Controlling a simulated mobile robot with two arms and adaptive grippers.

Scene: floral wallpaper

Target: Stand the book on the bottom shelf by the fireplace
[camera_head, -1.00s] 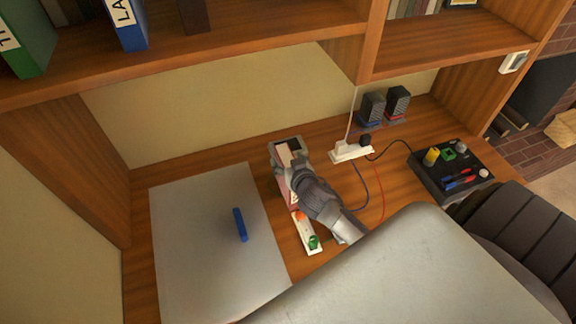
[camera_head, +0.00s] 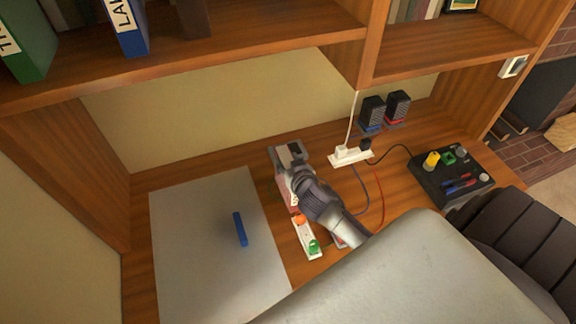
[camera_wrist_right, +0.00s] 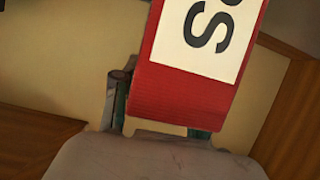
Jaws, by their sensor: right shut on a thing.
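The book (camera_wrist_right: 185,95) is red with a white label and large black letters. In the right wrist view it fills the upper middle, tilted, its near end at the fingers. My right gripper (camera_head: 288,158) is shut on it above the desk, left of the power strip. In the head view only a reddish strip of the book (camera_head: 284,190) shows; the gripper and wrist hide most of it. The shelf by the fireplace (camera_head: 450,45) is at the upper right, with several books at its back. My left gripper is out of view.
A grey mat with a blue bar (camera_head: 240,228) lies left of the gripper. A power strip (camera_head: 350,157) with cables, two dark blocks (camera_head: 385,110) and a black tool tray (camera_head: 452,178) stand to the right. A shelf divider (camera_head: 368,45) and shelf edge overhang the desk.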

